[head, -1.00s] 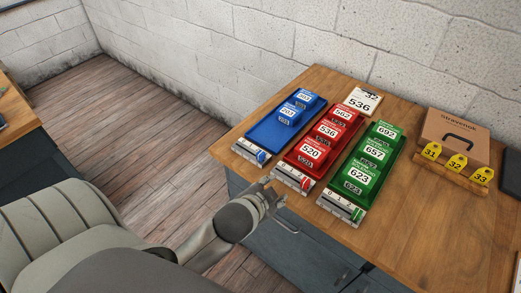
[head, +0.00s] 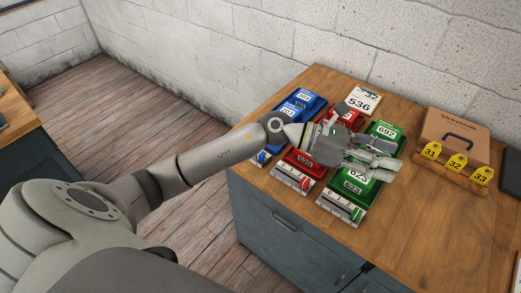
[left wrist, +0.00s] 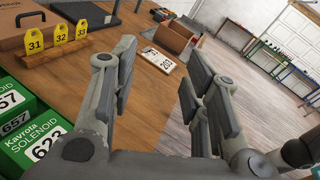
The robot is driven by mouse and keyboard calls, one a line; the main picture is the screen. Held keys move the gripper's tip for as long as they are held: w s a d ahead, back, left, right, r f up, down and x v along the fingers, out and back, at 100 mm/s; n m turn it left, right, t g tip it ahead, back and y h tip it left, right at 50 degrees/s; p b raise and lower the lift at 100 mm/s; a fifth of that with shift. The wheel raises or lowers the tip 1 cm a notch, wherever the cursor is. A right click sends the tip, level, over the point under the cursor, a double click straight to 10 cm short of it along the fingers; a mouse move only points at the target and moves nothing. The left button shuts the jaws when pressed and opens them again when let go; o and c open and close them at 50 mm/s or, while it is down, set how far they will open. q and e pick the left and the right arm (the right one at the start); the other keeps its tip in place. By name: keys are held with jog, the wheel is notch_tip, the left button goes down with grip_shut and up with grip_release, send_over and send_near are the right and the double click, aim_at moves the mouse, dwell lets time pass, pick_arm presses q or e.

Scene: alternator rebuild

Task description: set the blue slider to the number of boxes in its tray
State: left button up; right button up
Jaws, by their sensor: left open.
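The blue tray (head: 262,137) stands at the left of the bench, partly behind my left arm. Two blue boxes show in it, a far one (head: 308,96) and a nearer one (head: 291,109). The blue slider (head: 261,157) shows at the right end of the strip at the tray's front; its scale is mostly hidden. My left gripper (head: 378,158) is open and empty, above the red and green trays, well right of the blue slider. Its spread fingers show in the left wrist view (left wrist: 163,52).
The red tray's slider strip (head: 293,178) and the green tray's strip (head: 341,208) lie along the bench's front. A cardboard box (head: 455,133) and yellow tags (head: 456,162) are at right.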

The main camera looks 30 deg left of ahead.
pick_arm(q)
jog(key=w+a+f+m+g+y, duration=0.25)
jog(key=a+f+m+y, duration=0.35)
jog(key=a+f+y, duration=0.6)
jog(key=a+r+g+y, duration=0.2)
jog(key=a+r+y, duration=0.15)
jog(key=a, duration=1.55)
jog(key=shift+m+y, duration=0.4)
jog(key=shift+y, duration=0.05)
jog(key=f+p, duration=0.1)
jog(key=f, duration=0.2)
jog(key=f+p, duration=0.1)
jog(key=f, duration=0.5)
jog(key=shift+s+d+f+p, duration=0.2)
jog(key=shift+s+f+p, duration=0.05)
jog(key=shift+p, duration=0.15)
jog(key=shift+f, duration=0.65)
grip_shut()
